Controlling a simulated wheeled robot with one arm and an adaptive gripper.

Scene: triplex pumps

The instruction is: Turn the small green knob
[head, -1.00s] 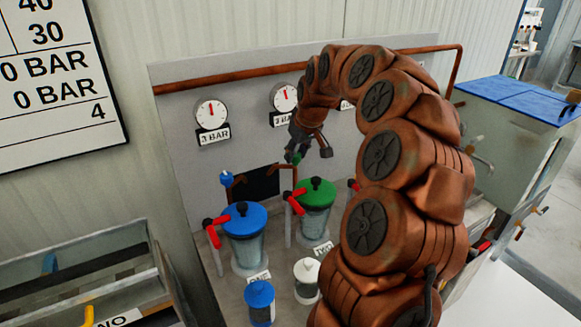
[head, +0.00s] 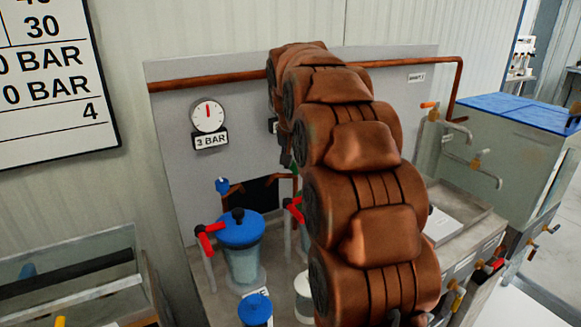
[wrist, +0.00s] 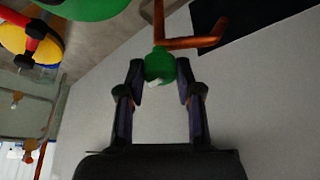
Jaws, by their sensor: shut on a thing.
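The small green knob (wrist: 159,66) sits between my fingertips in the wrist view, on a copper pipe in front of the grey panel. A small white mark shows on its near side. My gripper (wrist: 160,78) is shut on the knob, with one dark finger on each side. In the head view, a little of the green knob (head: 295,169) shows at the left edge of my arm. My arm hides most of my gripper there.
A blue-lidded canister (head: 241,229) with a red handle stands left of my arm, and a small blue knob (head: 222,185) is behind it. A gauge (head: 208,116) is on the panel. A large green lid (wrist: 90,8) and yellow lid (wrist: 30,38) are close by in the wrist view.

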